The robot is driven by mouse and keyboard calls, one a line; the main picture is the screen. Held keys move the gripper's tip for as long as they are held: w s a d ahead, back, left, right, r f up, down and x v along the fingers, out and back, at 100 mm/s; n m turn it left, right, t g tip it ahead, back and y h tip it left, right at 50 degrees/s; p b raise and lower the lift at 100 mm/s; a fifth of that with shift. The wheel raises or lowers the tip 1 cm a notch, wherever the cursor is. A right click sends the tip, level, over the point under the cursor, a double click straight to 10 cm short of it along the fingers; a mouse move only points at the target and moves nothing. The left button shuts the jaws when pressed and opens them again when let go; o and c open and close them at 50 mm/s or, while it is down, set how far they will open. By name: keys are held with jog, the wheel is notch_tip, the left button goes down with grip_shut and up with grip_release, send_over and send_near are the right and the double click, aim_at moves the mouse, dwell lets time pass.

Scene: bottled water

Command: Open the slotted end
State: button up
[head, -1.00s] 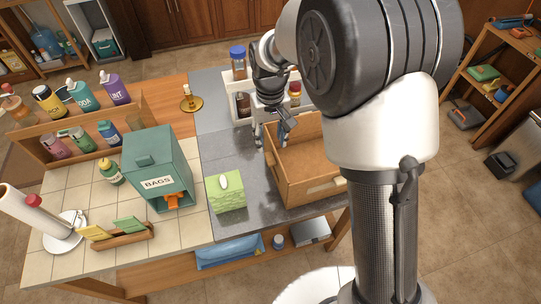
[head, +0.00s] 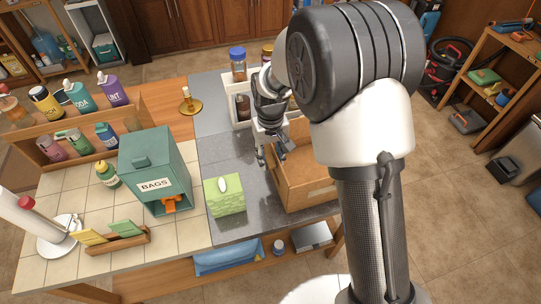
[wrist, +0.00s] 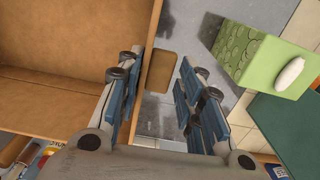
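A brown open-topped box (head: 306,190) stands on the dark grey counter section, and the column of my arm hides its right part. In the wrist view its inside (wrist: 60,45) fills the left, and a brown tab (wrist: 161,72) stands out from the outer side of its wall. My gripper (head: 272,157) is at the box's left wall in the head view. In the wrist view its blue-padded fingers (wrist: 163,105) are apart, with the wall edge and tab showing between them. I cannot tell whether they touch. I cannot make out a slot clearly.
A green tissue box (head: 224,196) stands close left of the box, also in the wrist view (wrist: 265,58). A teal BAGS dispenser (head: 156,170) is further left. A white bin with jars (head: 238,70) stands behind. Dark counter is bare between tissue box and brown box.

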grip_shut()
